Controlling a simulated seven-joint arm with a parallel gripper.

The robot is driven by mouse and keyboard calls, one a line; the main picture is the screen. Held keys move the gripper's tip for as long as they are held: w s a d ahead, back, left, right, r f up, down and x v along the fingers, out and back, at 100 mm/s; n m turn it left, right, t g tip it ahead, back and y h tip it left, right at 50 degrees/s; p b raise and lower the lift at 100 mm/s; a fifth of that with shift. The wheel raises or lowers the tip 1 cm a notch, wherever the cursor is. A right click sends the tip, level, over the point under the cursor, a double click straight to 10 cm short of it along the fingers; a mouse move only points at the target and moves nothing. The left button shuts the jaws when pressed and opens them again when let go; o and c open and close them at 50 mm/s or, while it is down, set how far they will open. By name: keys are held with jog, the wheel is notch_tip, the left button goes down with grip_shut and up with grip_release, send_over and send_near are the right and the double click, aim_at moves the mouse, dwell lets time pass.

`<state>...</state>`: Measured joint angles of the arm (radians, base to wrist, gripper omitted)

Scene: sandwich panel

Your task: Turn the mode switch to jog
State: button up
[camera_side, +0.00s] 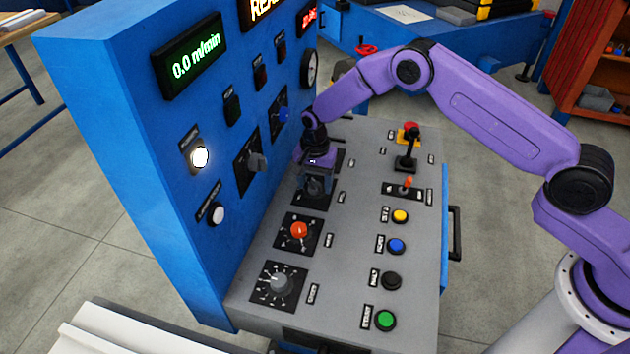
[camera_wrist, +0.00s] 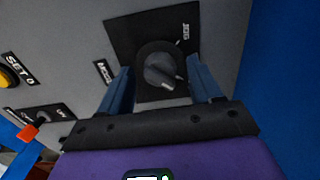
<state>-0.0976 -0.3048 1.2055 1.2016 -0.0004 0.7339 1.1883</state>
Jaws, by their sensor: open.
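The mode switch (camera_wrist: 158,68) is a dark round knob with a raised grip on a black plate, seen in the wrist view. A label reading JOG (camera_wrist: 186,31) is on the plate's upper right, and a MODE label (camera_wrist: 104,71) is to the left. The knob's white mark points to the lower right in this view, away from JOG. My gripper (camera_wrist: 161,66) is open, with one blue finger on each side of the knob; I cannot tell whether they touch it. In the side view my gripper (camera_side: 315,184) points down over the switch and mostly hides it.
On the console are an orange knob (camera_side: 299,231), a grey knob (camera_side: 278,282), a black joystick (camera_side: 408,152), an orange-tipped toggle (camera_side: 407,183) and several push buttons. The blue upright panel (camera_side: 140,120), with protruding knobs, rises close beside my gripper.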

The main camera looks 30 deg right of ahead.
jog(key=shift+c, duration=0.3)
jog(key=c, duration=1)
jog(key=shift+n, duration=0.4)
jog(key=n, duration=0.3)
jog(key=shift+n, duration=0.3)
jog(key=n, duration=0.4)
jog(key=shift+n, duration=0.3)
jog(key=n, duration=0.4)
jog(key=shift+n, duration=0.3)
jog(key=n, duration=0.4)
jog(key=shift+n, duration=0.3)
